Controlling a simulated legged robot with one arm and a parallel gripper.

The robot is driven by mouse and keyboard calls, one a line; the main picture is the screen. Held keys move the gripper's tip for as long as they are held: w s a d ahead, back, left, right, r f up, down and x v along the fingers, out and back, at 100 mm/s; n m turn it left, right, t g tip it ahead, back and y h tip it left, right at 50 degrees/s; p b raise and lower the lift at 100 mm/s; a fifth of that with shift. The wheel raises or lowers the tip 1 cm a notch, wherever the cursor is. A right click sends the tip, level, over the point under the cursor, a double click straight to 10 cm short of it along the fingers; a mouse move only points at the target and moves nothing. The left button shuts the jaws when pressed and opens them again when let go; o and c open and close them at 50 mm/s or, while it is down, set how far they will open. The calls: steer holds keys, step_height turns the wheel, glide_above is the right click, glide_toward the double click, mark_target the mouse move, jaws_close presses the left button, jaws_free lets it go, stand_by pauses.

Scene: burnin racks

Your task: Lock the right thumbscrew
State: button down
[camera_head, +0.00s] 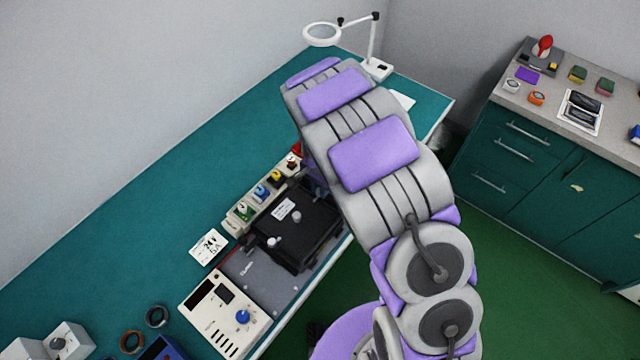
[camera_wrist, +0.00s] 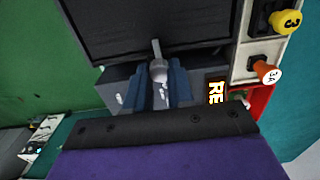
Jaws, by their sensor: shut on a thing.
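A small silver thumbscrew (camera_wrist: 158,70) shows in the wrist view at the front edge of a dark ribbed module (camera_wrist: 145,28), with a thin tab sticking up from it. My gripper (camera_wrist: 159,80) is shut on the thumbscrew, its two blue-grey fingers on either side of it. The finger pads hide much of the screw, so I cannot tell how far it is turned. In the head view, the black module (camera_head: 318,232) sits in a grey tray on the bench, with a pale knob (camera_head: 273,243) on its near side. My arm hides the gripper there.
A yellow plug (camera_wrist: 285,21), an orange plug (camera_wrist: 265,71) and a red lettered panel (camera_wrist: 240,100) stand close right of my fingers. A cream control box (camera_head: 222,313) is at the tray's near end. A magnifier lamp (camera_head: 323,35) stands at the back; the left bench is mostly clear.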

mark_target(318, 190)
stand_by(0.5)
steer(key=c, duration=1)
jaws_free()
steer(key=shift+a, duration=0.15)
steer(key=shift+r, duration=0.1)
steer(key=shift+r, duration=0.25)
step_height(318, 190, up, 16)
steer(key=shift+a+r+p, duration=0.1)
steer(key=shift+r+p, duration=0.15)
steer(key=shift+p, duration=0.25)
